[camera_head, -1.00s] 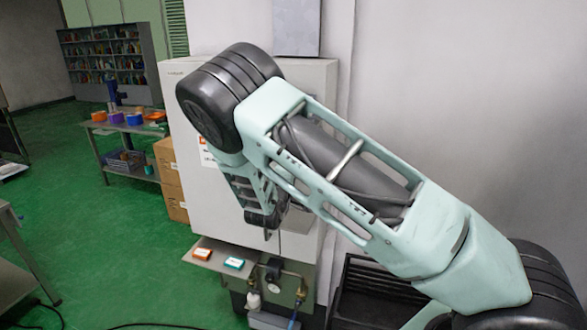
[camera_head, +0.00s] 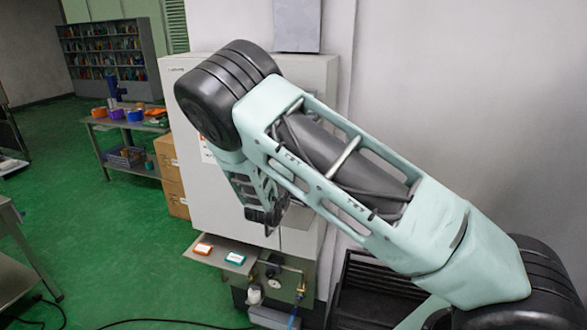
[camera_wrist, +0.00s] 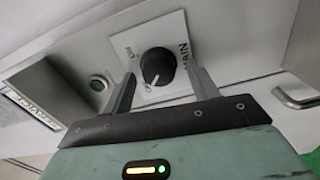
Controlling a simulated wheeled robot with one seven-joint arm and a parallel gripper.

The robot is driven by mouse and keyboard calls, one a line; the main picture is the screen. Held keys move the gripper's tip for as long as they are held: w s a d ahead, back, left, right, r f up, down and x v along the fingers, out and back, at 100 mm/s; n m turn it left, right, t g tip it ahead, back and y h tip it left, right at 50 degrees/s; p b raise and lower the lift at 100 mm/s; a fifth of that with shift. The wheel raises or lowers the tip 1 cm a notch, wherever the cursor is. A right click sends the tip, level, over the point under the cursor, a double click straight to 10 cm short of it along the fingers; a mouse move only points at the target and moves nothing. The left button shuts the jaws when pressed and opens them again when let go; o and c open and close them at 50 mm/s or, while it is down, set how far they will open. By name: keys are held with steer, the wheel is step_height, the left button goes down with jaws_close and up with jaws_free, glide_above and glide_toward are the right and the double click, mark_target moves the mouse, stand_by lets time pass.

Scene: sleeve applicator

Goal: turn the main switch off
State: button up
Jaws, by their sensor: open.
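The main switch (camera_wrist: 158,66) is a black rotary knob on a square white plate (camera_wrist: 176,38) with partly readable lettering, "MAIN" among it, in the wrist view. My gripper (camera_wrist: 161,83) is open, with one finger on each side of the knob. The fingers appear apart from the knob, but I cannot tell the exact depth. The knob's pointer mark is toward its lower left in this tilted view. In the head view the switch is hidden behind my arm, in front of the white cabinet (camera_head: 185,100).
Below the cabinet, a small shelf (camera_head: 222,252) carries an orange and a teal box. A dark crate (camera_head: 365,290) stands at the cabinet's right.

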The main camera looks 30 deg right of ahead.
steer(key=b+v, duration=0.6)
steer(key=v, duration=1.1)
steer(key=shift+s, duration=0.2)
steer(key=shift+a, duration=0.15)
steer(key=a+f+y+b, duration=0.3)
steer(key=a+f+y, duration=0.4)
steer(key=a+y, duration=0.3)
steer(key=s+a+f+g+y+b, duration=0.2)
steer(key=s+a+y, duration=0.3)
steer(key=a, duration=0.3)
steer(key=s+a+n+g+y+b, duration=0.1)
steer(key=s+a+g+y, duration=0.15)
steer(key=s, duration=0.45)
steer(key=s+a+g+y+b, duration=0.1)
steer(key=s+g, duration=0.3)
steer(key=s, duration=0.3)
steer(key=s+d+g+h+b, duration=0.1)
steer(key=s+d+g+h, duration=0.1)
steer(key=s+d, duration=0.4)
steer(key=s+h, duration=0.1)
steer(key=s, duration=0.3)
steer(key=shift+d+h+b, duration=0.3)
steer(key=shift+h+b, duration=0.05)
steer(key=shift+b, duration=0.05)
